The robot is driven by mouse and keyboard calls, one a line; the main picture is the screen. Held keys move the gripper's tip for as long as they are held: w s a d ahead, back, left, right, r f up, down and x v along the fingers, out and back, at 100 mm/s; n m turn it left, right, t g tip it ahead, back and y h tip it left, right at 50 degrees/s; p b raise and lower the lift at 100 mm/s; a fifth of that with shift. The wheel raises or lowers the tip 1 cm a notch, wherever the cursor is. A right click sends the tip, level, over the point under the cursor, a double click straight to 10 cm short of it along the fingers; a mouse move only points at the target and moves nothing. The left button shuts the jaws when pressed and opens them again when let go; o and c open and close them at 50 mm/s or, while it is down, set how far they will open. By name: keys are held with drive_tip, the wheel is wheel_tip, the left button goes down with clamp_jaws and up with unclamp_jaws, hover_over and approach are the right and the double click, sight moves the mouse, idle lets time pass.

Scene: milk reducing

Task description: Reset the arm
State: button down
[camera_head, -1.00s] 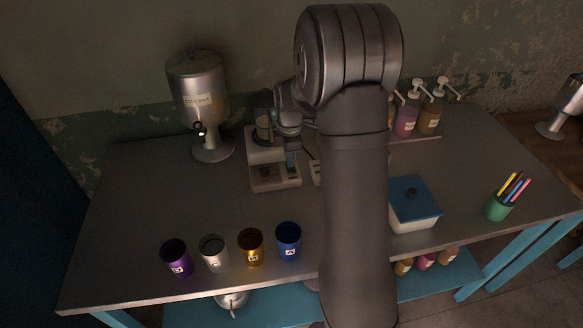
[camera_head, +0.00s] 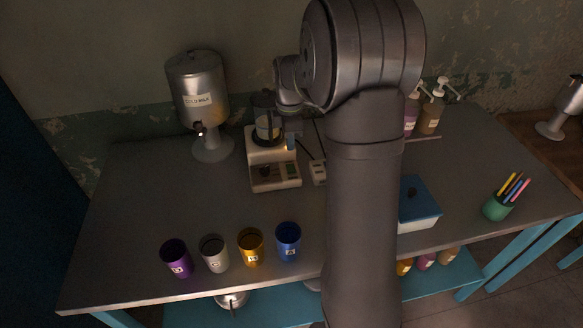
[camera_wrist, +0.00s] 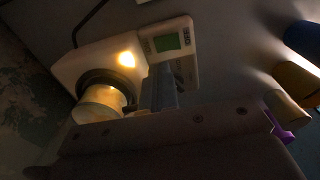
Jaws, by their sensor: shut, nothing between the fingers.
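My arm's thick dark link rises through the middle of the head view. My gripper (camera_head: 291,142) is small and partly hidden there, beside a glass vessel with pale contents (camera_head: 267,127). The vessel stands on a white machine (camera_head: 275,173) with a small display. In the wrist view the machine (camera_wrist: 122,58) shows a green screen and a warm light spot, and the vessel (camera_wrist: 100,103) shows at its left. My gripper (camera_wrist: 165,88) shows dimly there, shut and empty, apparently in front of the machine. A dark plate of my wrist fills the bottom.
A silver dispenser (camera_head: 197,95) stands at the back left. Purple (camera_head: 176,257), silver (camera_head: 213,252), gold (camera_head: 250,246) and blue (camera_head: 288,241) cups line the front. A blue-lidded box (camera_head: 418,203), pen cup (camera_head: 497,207) and pump bottles (camera_head: 430,115) are right. The left-middle table (camera_head: 150,200) is clear.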

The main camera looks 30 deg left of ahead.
drive_tip(key=shift+r, duration=0.2)
wheel_tip(320, 180, down, 7)
drive_tip(key=shift+f, duration=0.1)
idle(0.6)
drive_tip(key=shift+r, duration=0.2)
drive_tip(key=shift+r, duration=4.1)
wheel_tip(320, 180, up, 8)
drive_tip(key=t+y, duration=0.1)
hover_over(290, 165)
drive_tip(key=s+d, duration=0.3)
drive_tip(key=shift+d+f, duration=0.15)
drive_tip(key=shift+f, duration=0.15)
drive_tip(key=shift+r, duration=0.1)
